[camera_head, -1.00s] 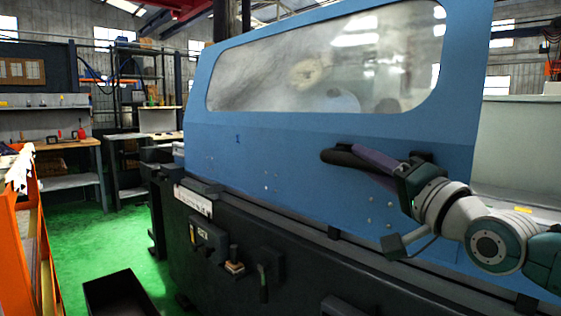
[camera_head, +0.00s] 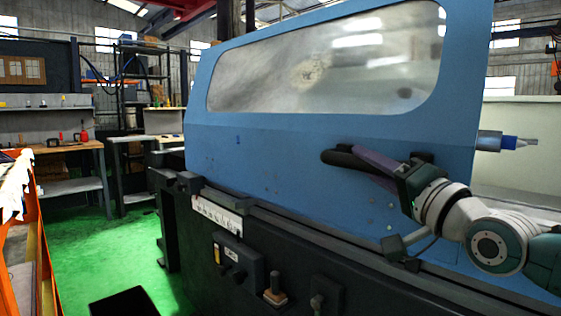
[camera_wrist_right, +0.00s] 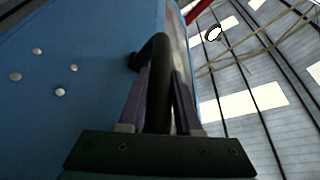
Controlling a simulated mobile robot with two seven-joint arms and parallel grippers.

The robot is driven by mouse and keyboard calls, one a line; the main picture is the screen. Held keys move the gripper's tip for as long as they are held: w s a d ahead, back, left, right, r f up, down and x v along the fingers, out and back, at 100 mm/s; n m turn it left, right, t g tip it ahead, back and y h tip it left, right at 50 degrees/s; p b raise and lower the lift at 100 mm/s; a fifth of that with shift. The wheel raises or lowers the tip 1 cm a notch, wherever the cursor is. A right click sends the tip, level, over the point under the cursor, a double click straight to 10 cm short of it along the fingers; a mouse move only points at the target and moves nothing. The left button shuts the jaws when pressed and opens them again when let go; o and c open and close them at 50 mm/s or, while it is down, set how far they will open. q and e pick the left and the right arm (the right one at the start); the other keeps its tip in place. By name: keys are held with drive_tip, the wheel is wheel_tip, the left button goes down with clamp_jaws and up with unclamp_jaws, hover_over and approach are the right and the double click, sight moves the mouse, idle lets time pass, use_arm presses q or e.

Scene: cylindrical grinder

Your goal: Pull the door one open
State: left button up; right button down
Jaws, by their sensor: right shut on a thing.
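Door one is the blue panel (camera_head: 290,165) with a large smudged window (camera_head: 330,65), on the front of the grinder. Its black bar handle (camera_head: 338,157) sticks out at the lower right of the door; it also shows in the right wrist view (camera_wrist_right: 157,48). My right gripper (camera_head: 358,158) is shut on the handle. In the right wrist view its two purple fingers (camera_wrist_right: 159,85) lie on either side of the bar. The gripper partly hides the handle's right end. My left gripper is not in view.
The dark machine base (camera_head: 225,270) with a lever (camera_head: 275,290) lies below the door. A blue-and-grey machine part (camera_head: 508,142) shows past the door's right edge.

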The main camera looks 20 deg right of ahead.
drive_tip(key=c, duration=0.6)
unclamp_jaws()
drive_tip(key=shift+s, duration=0.1)
drive_tip(key=p+v, duration=0.1)
drive_tip(key=v, duration=0.8)
drive_tip(key=shift+s, duration=0.4)
drive_tip(key=shift+f, duration=0.15)
